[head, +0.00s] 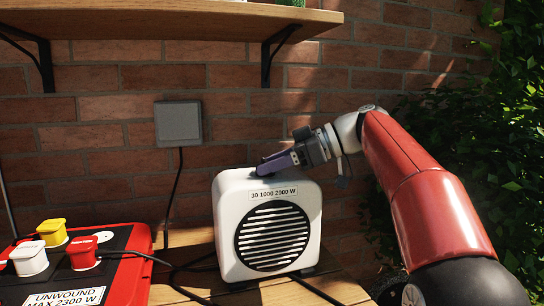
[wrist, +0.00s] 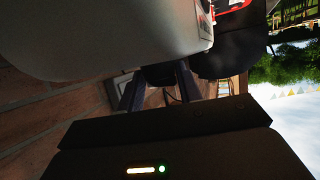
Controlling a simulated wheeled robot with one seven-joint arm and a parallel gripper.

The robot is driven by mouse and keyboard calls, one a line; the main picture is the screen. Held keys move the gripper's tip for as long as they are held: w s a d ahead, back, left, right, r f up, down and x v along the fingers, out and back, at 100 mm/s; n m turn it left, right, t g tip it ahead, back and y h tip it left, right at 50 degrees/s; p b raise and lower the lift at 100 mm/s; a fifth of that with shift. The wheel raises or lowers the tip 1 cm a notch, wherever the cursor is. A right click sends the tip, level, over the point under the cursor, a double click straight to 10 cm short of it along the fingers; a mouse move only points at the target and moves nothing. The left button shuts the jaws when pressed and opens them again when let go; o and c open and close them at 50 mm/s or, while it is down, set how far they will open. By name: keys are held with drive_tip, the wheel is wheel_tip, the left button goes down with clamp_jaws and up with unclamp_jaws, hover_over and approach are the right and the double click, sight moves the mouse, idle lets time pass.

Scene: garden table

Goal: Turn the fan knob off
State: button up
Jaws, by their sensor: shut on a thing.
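The white fan heater (head: 228,225) stands upright on the wooden table, with a dark slatted round grille and a label (head: 287,193) on its front. My gripper (head: 270,166) reaches in from the right and is at the top of the heater, its fingers low against the top face. The fan knob itself is hidden in the head view by the fingers. In the wrist view the pale heater body (wrist: 110,35) fills the upper left. The fingers show there as dark shapes close under the heater's edge, shut on a dark part that I take for the knob; its setting cannot be read.
A red cable reel box (head: 140,262) with yellow, white and red plugs stands at the left. Black cables cross the table (head: 186,238). A grey wall box (head: 178,123) hangs on the brick wall, below a wooden shelf (head: 170,20). Leaves (head: 480,150) are at the right.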

drive_tip(key=o, duration=1)
drive_tip(key=shift+d, duration=0.1)
drive_tip(key=p+v, duration=0.1)
drive_tip(key=v, duration=0.6)
drive_tip(key=shift+d+r, duration=0.15)
drive_tip(key=shift+d, duration=0.15)
drive_tip(key=shift+s, duration=0.15)
